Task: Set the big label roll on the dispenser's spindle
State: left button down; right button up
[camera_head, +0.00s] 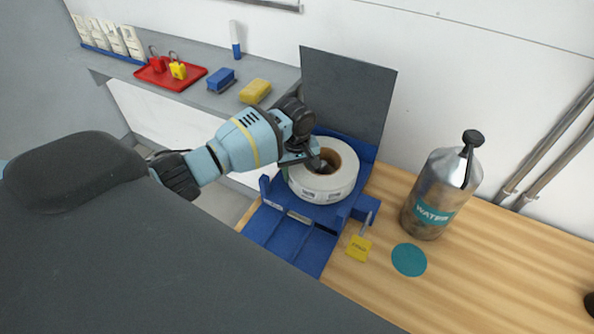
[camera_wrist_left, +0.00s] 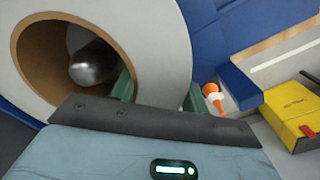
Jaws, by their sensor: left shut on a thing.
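The big label roll (camera_head: 322,187) is white with a brown cardboard core, over the blue dispenser (camera_head: 280,240). My left gripper (camera_head: 312,160) is shut on the roll's wall. In the left wrist view one green fingertip of the gripper (camera_wrist_left: 160,92) is in the core and the other is outside the roll (camera_wrist_left: 165,35). The grey metal spindle (camera_wrist_left: 92,62) shows inside the core opening, with a gap around its visible end. Whether the roll rests fully down on the dispenser is hidden. My right gripper is not in view.
A dark upright panel (camera_head: 348,95) stands behind the dispenser. A steel water bottle (camera_head: 432,195), a teal disc (camera_head: 409,260) and a yellow tag (camera_head: 358,248) are to the right. The shelf holds a red tray (camera_head: 160,80) and blue and yellow blocks. The bench's right side is mostly clear.

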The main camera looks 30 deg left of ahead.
pick_arm(q)
jog(key=c, duration=0.7)
grip_release()
jog(key=shift+f, duration=0.15)
notch_tip(320, 180, up, 11)
jog(key=shift+r+p, duration=0.2)
jog(key=shift+p, duration=0.65)
jog(key=shift+r, duration=0.45)
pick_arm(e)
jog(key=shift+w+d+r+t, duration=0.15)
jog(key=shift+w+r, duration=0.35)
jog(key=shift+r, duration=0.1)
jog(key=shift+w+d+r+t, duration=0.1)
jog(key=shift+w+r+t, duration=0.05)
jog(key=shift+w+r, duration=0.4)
